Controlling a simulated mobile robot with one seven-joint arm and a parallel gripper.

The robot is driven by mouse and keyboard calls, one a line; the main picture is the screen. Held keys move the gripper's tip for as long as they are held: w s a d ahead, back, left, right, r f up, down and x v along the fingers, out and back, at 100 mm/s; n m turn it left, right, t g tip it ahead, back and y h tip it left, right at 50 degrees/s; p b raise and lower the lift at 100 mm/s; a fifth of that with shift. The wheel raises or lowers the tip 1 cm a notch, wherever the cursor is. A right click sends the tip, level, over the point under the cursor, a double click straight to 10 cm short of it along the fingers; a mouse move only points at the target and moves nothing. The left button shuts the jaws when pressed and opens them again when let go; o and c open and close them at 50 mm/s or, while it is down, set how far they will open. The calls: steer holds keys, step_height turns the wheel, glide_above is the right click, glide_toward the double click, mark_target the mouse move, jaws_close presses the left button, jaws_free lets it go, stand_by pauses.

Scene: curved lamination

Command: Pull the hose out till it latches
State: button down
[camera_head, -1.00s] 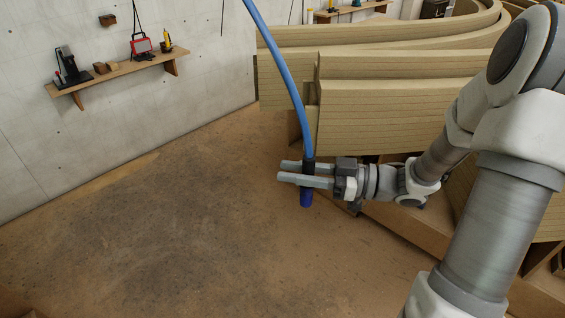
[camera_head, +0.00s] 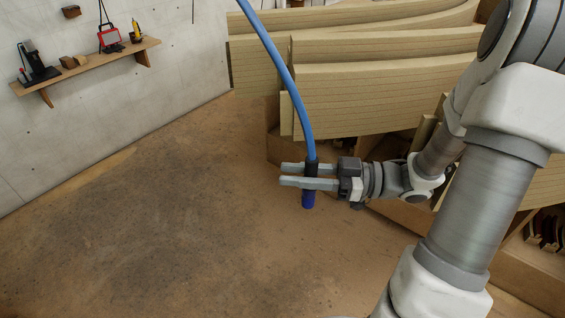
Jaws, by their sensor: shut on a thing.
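A blue hose (camera_head: 286,80) comes down from the top edge of the view and bends to the right before hanging almost upright. Its lower end has a dark sleeve and a darker blue nozzle (camera_head: 308,200). My gripper (camera_head: 305,176) reaches in from the right and is shut on the hose's dark sleeve, with one finger on each side. The nozzle sticks out below the fingers, above the floor. The hose's upper end and its reel or latch are out of view.
Stacked curved wooden laminations (camera_head: 380,95) stand behind and to the right of my gripper. A wall shelf (camera_head: 90,68) with tools is at the upper left. The brown floor (camera_head: 150,230) to the left and front is clear.

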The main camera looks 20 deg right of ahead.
steer(key=s+d+p, duration=0.3)
steer(key=s+d, duration=0.5)
steer(key=s, duration=0.4)
steer(key=shift+s+d, duration=0.15)
steer(key=shift+d, duration=0.1)
steer(key=s+d+p, duration=0.6)
steer(key=s+d, duration=0.5)
steer(key=s, duration=0.5)
steer(key=shift+d, duration=0.35)
steer(key=shift+r, duration=0.1)
stand_by(0.3)
